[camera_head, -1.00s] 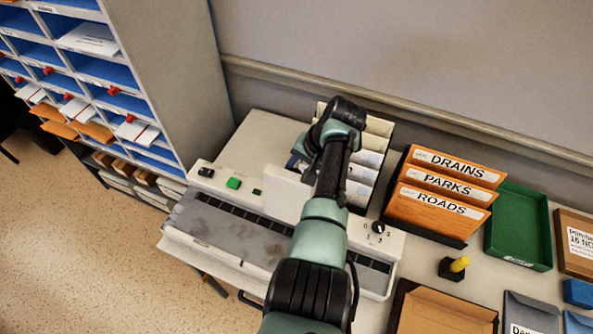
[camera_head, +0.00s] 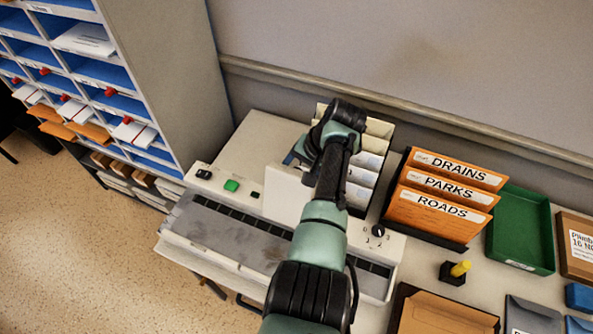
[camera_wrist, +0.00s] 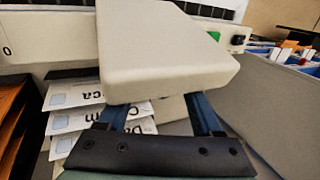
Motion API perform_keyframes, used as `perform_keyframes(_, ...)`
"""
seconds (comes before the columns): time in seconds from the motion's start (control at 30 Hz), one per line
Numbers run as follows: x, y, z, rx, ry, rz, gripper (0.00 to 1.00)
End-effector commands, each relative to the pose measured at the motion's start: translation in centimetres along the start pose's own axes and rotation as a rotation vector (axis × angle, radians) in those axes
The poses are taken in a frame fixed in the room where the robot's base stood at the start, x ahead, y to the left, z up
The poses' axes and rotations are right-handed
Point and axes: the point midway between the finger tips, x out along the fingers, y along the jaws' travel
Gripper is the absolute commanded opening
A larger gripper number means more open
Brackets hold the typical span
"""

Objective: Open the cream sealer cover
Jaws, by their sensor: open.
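The cream sealer cover (camera_head: 284,198) is a plain cream panel standing raised on the sealing machine, just left of my forearm in the head view. In the wrist view the cover (camera_wrist: 165,50) fills the upper middle as a thick cream slab. My gripper (camera_wrist: 160,108) has its two blue fingers apart, at the near edge of the cover, with their tips hidden by it. I cannot tell whether they touch it. In the head view my wrist hides most of the gripper. The machine (camera_head: 220,235) has a grey bed, a green button and a numbered dial.
Labelled envelopes (camera_wrist: 75,120) stand in a rack close beside my gripper. A pigeonhole shelf (camera_head: 150,70) stands at the left, and a wall is behind.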

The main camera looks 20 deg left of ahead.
Motion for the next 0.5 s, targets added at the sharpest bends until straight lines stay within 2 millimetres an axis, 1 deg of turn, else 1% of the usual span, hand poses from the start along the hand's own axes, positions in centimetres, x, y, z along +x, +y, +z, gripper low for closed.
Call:
perform_keyframes(0.17, -0.2, -0.1, -0.1, 0.0, 0.001, -0.001, 0.67)
perform_keyframes(0.27, -0.7, -0.1, -0.1, -0.001, 0.004, -0.002, 0.67)
perform_keyframes(0.37, -1.9, -0.1, -0.2, 0.0, 0.005, -0.002, 0.67)
perform_keyframes(0.47, -3.7, -0.1, -0.2, -0.001, 0.006, -0.002, 0.67)
perform_keyframes(0.5, -4.6, 0.0, -0.2, -0.001, 0.007, -0.002, 0.67)
